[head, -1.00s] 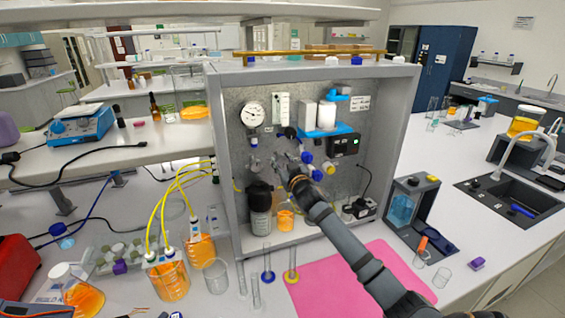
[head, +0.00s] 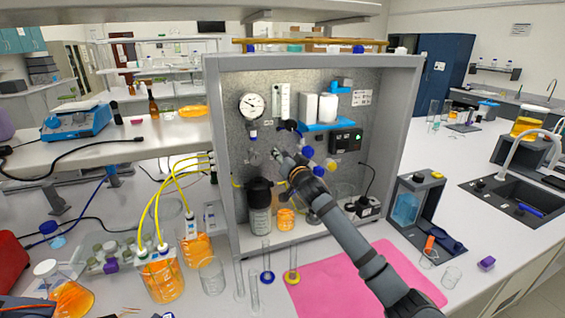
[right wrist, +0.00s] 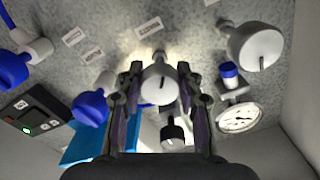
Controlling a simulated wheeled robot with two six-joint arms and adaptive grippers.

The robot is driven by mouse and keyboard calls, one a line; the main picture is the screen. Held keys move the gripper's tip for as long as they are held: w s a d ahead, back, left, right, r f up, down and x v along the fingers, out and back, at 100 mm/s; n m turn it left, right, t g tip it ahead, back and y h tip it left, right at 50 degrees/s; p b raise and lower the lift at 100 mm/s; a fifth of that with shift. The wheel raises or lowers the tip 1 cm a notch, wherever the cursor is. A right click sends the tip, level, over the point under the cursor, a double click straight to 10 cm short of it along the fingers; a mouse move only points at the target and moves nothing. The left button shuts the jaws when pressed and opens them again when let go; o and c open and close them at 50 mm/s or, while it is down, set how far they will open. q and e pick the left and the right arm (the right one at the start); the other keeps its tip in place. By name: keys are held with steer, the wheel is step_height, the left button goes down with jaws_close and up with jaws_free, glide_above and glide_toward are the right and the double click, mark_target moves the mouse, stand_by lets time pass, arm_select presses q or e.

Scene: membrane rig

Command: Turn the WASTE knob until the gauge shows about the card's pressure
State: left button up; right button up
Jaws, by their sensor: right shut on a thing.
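The round white pressure gauge (head: 251,106) is at the upper left of the rig's back panel. It also shows in the right wrist view (right wrist: 239,117), at a slant; its reading is too small to tell. My right gripper (head: 277,155) reaches the panel below the gauge. In the right wrist view, my right gripper (right wrist: 157,88) is shut on a pale grey knob (right wrist: 160,88) with a dark line on its face. I cannot read its label. A white card (head: 362,97) is on the panel's upper right, its text unreadable.
Another grey knob (right wrist: 256,46) sits beside the held one, and blue knobs (right wrist: 90,107) are on the other side. A dark bottle (head: 259,205) and an orange beaker (head: 286,219) stand below. The frame's side wall (head: 398,140) bounds the right. A pink mat (head: 350,275) lies in front.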

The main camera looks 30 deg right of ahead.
steer(key=shift+f+m+b, duration=0.1)
steer(key=shift+m+b, duration=0.6)
steer(key=shift+m, duration=0.3)
steer(key=o, duration=1.2)
steer(key=shift+v, duration=3.7)
